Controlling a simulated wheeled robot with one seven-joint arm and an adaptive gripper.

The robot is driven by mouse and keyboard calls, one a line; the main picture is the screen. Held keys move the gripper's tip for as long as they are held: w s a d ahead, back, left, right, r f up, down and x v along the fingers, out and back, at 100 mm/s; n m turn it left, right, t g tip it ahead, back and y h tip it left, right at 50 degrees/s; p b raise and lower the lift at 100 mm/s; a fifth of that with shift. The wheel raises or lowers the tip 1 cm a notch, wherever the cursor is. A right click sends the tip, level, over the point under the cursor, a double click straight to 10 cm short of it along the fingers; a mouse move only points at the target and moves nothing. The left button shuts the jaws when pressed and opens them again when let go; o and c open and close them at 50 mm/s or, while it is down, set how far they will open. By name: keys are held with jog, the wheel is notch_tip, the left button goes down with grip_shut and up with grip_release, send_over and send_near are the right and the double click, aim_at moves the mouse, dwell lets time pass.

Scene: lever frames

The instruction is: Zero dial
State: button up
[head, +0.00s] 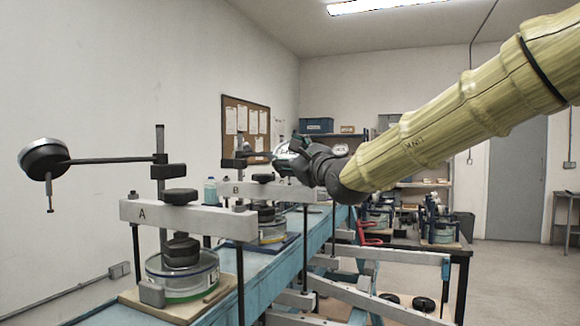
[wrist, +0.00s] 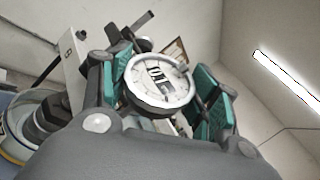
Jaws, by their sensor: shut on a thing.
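A round dial gauge (wrist: 158,82) with a white face and a dark rim sits between the green finger pads of my gripper (wrist: 166,98), which is shut on it. In the head view my gripper (head: 287,152) is at the dial end of lever frame B (head: 262,189), and its fingers hide most of that dial. Lever frame A (head: 188,215) stands nearer, with its own dial gauge (head: 44,158) out at the left on a thin rod, free of my gripper. That dial's face is turned away. The exact needle reading on the held dial is too small to tell.
Both frames stand on a long blue bench (head: 263,278). Frame A has a glass dish (head: 182,275) under its beam. White lever arms (head: 385,252) stick out to the right of the bench. A cork board (head: 245,127) hangs on the wall. Open floor lies at the right.

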jog(key=shift+f+m+b, duration=0.3)
jog(key=shift+f+b, duration=0.05)
jog(key=shift+b, duration=0.35)
jog(key=shift+r+m+t+h+b, duration=0.25)
jog(key=shift+m+t+h+b, duration=0.05)
jog(key=shift+t, duration=0.1)
jog(key=o, duration=1.1)
jog(key=shift+c, duration=0.2)
jog(key=shift+r, duration=0.1)
